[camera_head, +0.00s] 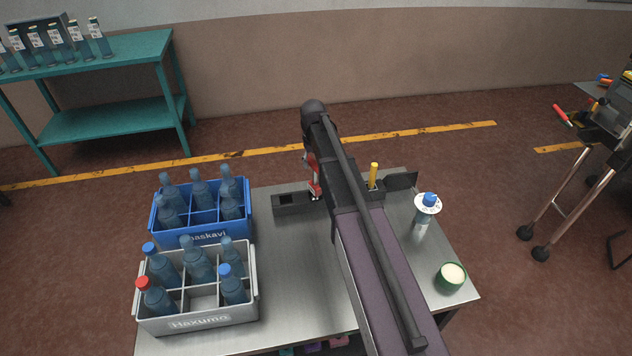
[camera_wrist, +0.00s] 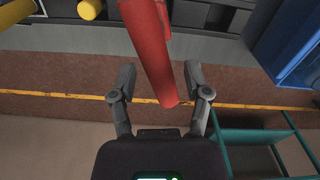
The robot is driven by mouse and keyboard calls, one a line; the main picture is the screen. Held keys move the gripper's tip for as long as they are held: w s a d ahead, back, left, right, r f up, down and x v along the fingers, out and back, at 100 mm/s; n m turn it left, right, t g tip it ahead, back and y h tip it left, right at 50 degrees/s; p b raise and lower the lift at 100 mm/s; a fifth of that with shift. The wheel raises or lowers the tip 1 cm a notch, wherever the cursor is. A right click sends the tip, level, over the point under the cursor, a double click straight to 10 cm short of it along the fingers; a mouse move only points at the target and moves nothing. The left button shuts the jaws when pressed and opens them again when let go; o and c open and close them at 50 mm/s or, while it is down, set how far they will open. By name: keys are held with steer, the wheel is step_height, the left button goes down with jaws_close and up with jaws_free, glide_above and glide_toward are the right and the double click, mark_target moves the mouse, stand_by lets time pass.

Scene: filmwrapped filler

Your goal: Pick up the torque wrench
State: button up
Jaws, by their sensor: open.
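A tool with a red handle (camera_head: 314,182) stands in a dark rack (camera_head: 290,203) on the metal table. It may be the torque wrench, but its working end is hidden. In the wrist view the red handle (camera_wrist: 154,55) points up towards the camera, between my two fingers, with a gap on both sides. My gripper (camera_wrist: 160,80) is open and holds nothing. In the head view my arm covers most of the gripper and the middle of the rack. A yellow handle (camera_head: 373,172) stands in the rack right of the red one.
A blue crate (camera_head: 207,239) and a grey crate (camera_head: 200,322) with bottles stand at the table's left. A blue-capped bottle (camera_head: 423,212) and a green tin (camera_head: 449,279) stand at its right. A teal shelf (camera_head: 105,119) is behind left. The tabletop (camera_head: 285,275) between crates and arm is bare.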

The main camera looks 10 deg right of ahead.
mark_target(315, 183)
steer(key=shift+s+d+f+b, duration=0.1)
steer(key=shift+f+b, duration=0.65)
steer(key=shift+f, duration=0.05)
steer(key=shift+s+d+f+b, duration=0.1)
steer(key=shift+f+b, duration=0.6)
steer(key=shift+f, duration=0.1)
steer(key=shift+f+b, duration=0.9)
steer(key=shift+b, duration=0.05)
jaws_close()
